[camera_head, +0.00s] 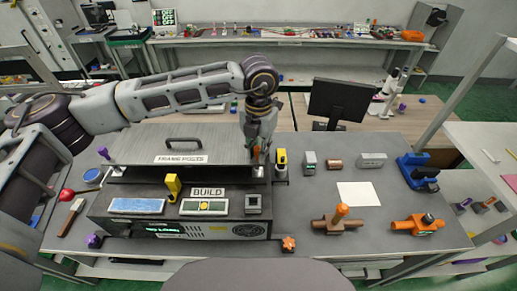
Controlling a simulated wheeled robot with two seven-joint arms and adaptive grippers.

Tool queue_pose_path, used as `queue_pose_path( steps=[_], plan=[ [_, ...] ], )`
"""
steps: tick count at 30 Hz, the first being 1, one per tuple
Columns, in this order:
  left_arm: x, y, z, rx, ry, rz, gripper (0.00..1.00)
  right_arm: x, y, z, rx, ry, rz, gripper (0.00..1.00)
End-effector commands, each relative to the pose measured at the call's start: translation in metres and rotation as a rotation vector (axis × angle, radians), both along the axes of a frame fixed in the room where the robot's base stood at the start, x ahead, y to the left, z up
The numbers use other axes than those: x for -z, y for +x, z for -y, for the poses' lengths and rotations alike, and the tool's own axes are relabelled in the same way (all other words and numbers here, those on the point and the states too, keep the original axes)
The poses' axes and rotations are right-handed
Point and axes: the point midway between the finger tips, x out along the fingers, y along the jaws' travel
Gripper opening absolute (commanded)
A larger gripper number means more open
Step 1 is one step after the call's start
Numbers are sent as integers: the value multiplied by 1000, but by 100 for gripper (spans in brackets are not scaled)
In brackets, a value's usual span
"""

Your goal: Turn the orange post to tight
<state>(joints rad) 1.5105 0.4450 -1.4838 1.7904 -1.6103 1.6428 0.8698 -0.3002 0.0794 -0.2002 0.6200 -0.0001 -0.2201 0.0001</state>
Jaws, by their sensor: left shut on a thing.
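My left gripper (257,150) points down at the back right corner of the dark machine box (130,225) on the table. It is shut on a small orange post (256,153), of which only a sliver shows between the fingers. The post's base and its angle are hidden by the gripper and the box. Another orange upright (341,211) stands on a brown pipe-like fixture at the front right, with no gripper at it. My right gripper is not in view.
A yellow lever (280,158) stands just right of my left gripper, and another yellow lever (173,186) is on the box. A lid with a handle (183,142) lies behind. An orange valve fixture (415,226) and a blue device (416,171) stand at right. A white sheet (358,195) lies between.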

Motion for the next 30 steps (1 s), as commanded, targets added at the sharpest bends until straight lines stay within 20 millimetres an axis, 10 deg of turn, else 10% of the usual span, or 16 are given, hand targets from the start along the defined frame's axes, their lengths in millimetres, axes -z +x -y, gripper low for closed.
queue_pose_path(
  steps=[30],
  plan=[
    [1,0,2,368,-3,4,0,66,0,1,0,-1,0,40]
  ],
)
